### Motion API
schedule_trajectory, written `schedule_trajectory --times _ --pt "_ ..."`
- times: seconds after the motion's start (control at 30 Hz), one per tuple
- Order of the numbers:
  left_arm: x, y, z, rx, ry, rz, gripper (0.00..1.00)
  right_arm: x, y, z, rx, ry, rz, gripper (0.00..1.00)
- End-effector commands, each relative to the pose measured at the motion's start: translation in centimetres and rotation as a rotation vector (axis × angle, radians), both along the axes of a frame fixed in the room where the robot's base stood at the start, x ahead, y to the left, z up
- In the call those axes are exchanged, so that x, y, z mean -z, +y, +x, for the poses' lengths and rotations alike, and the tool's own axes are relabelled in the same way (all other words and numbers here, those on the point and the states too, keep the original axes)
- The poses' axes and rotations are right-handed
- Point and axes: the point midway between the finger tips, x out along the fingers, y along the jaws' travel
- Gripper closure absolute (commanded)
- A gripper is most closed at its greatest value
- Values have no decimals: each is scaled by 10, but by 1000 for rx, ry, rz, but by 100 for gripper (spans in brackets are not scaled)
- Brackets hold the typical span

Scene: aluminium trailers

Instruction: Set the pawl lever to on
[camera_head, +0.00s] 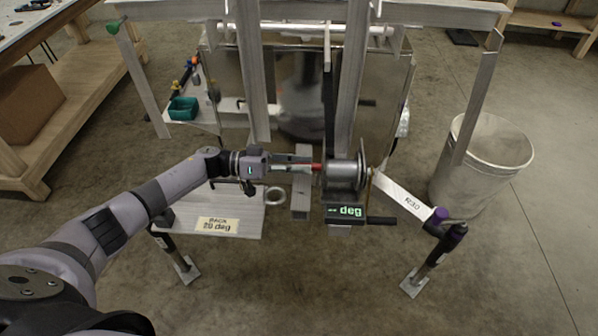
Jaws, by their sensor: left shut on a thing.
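My left gripper (304,168) reaches in from the left and is shut on a small red lever at the left side of the winch. I take this red piece (317,168) to be the pawl lever. The fingers cover most of it, so its on or off position cannot be read. The grey metal winch drum (343,176) sits just right of the fingertips, in the middle of the trailer frame. My right gripper is not in view.
A crank arm marked R30 (402,197) extends right. Metal uprights (352,80) stand behind. A grey bin (487,155) stands at right, a labelled plate (235,212) at left.

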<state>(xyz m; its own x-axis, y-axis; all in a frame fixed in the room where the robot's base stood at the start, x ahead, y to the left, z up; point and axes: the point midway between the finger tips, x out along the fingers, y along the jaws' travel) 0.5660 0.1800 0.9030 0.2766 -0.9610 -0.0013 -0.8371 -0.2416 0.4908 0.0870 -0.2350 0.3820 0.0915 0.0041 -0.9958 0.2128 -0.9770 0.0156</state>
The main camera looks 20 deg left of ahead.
Motion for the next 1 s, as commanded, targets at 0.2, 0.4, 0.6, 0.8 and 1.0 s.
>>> schedule_trajectory --times 0.2,0.4,0.6,0.8,1.0 --pt "-1 6 21 -3 180 -53 100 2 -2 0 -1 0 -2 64" --pt "1 9 32 -2 317 -92 100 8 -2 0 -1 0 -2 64" --pt "3 11 38 -2 339 -98 100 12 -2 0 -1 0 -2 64" --pt "4 12 42 -3 337 -98 100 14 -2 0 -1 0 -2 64" --pt "4 13 43 -5 336 -98 100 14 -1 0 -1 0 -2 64"
